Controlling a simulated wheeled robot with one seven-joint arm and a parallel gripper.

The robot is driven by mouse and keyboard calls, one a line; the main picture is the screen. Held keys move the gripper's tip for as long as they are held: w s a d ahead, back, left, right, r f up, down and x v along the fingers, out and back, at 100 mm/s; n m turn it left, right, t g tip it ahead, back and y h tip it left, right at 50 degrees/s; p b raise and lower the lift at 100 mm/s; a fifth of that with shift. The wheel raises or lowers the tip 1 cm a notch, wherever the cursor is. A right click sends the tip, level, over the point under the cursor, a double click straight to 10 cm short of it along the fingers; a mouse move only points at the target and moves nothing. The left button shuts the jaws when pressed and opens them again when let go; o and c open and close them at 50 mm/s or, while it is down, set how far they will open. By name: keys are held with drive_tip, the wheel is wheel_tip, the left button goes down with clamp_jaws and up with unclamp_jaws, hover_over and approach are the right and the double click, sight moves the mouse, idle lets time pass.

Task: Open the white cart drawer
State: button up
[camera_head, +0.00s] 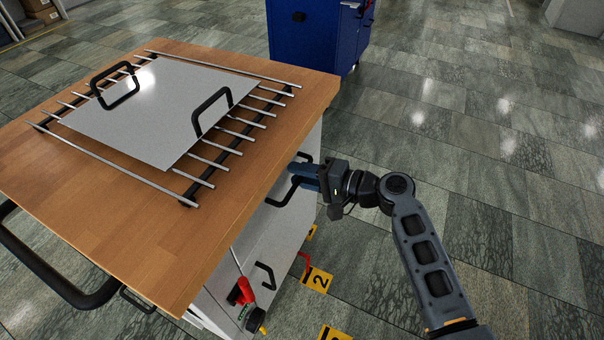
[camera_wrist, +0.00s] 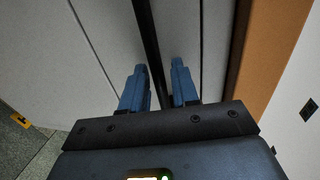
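The white cart (camera_head: 238,287) has a wooden top and white drawer fronts on its right side. A black bar handle (camera_head: 283,197) sits on the upper front, and a lower black handle (camera_head: 265,274) is below. The fronts look closed. My gripper (camera_head: 297,173), with blue fingers, is at the upper handle. In the wrist view the black handle bar (camera_wrist: 147,35) runs between my two fingers (camera_wrist: 160,66). It is close to the left finger, with a gap to the right one, so the gripper looks open around it. Part of the handle is hidden by the fingers in the head view.
The wooden top (camera_head: 120,235) carries a metal rack and a grey plate (camera_head: 160,110) with black handles. A blue cabinet (camera_head: 312,35) stands behind. The floor on the right is clear.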

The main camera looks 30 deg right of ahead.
drive_tip(key=shift+c, duration=0.3)
clamp_jaws()
idle(0.3)
